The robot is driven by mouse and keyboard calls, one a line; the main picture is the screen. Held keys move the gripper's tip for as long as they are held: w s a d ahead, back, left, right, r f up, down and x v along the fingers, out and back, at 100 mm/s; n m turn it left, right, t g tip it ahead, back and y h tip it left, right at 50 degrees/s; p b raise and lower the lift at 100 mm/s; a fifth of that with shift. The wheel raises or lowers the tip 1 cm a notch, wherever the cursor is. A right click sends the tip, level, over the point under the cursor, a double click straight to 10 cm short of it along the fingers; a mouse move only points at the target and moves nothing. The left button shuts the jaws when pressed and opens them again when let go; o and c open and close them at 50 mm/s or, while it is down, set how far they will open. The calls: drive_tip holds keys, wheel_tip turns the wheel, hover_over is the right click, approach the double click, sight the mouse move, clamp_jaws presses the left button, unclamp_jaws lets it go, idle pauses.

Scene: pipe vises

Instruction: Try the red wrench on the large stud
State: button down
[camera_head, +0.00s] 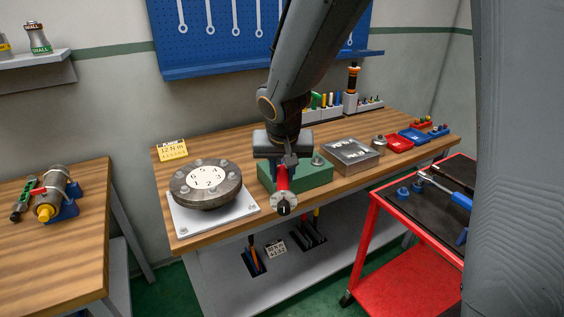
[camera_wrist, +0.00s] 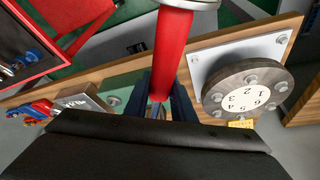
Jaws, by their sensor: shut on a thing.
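My gripper (camera_head: 287,164) is shut on the red wrench (camera_head: 282,179), whose round grey head with a dark centre points toward the camera. In the wrist view the red handle (camera_wrist: 170,50) runs up from between the fingers, and its round end is cut off by the top edge. The wrench is in front of a green block (camera_head: 312,178), held in the air. A small grey stud (camera_head: 317,157) stands on that block. A round grey flange (camera_head: 206,184) with several bolts and a numbered white face sits on a white plate (camera_head: 240,213). I cannot tell which stud is the large one.
A grey metal box (camera_head: 352,157) and red and blue trays (camera_head: 399,144) are to the right on the wooden bench. A yellow note (camera_head: 172,150) stands behind the flange. A red cart (camera_head: 398,252) with tools is at the right front. A second bench (camera_head: 75,245) is at left.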

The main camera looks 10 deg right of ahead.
drive_tip(key=shift+w+a+r, duration=0.1)
drive_tip(key=shift+w+a, duration=0.05)
drive_tip(key=shift+w, duration=0.1)
drive_tip(key=shift+d, duration=0.25)
drive_tip(key=shift+b, duration=0.3)
drive_tip(key=shift+s+f+b, duration=0.1)
drive_tip(key=shift+f+b, duration=1.3)
drive_tip(key=shift+f, duration=0.1)
drive_tip(key=shift+s+f+b, duration=0.1)
drive_tip(key=shift+f+b, duration=1.75)
drive_tip(key=shift+b, duration=0.15)
idle(1.8)
